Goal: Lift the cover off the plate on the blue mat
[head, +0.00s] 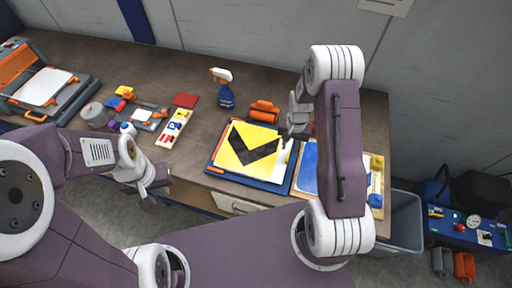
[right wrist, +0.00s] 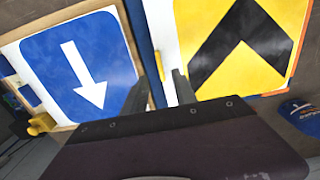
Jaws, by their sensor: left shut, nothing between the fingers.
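A yellow plate with a black chevron (head: 235,148) lies on the blue mat (head: 250,183) near the table's front edge. It also fills the upper right of the right wrist view (right wrist: 215,50). A white strip (right wrist: 165,35) with a small pale yellow tab (right wrist: 159,65) runs along the plate's side. I cannot clearly make out a separate cover. My right gripper (head: 290,133) is over the plate's right edge. In the right wrist view its fingers (right wrist: 160,90) are apart, with nothing seen held. My left gripper (head: 155,190) is shut and empty, off the table's front edge.
A blue sign with a white arrow (right wrist: 80,65) lies on a board beside the mat. An orange roller (head: 264,110) and a spray bottle (head: 225,90) stand behind. A colored strip board (head: 174,128) and a press (head: 45,88) are left. A grey bin (head: 403,220) stands right.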

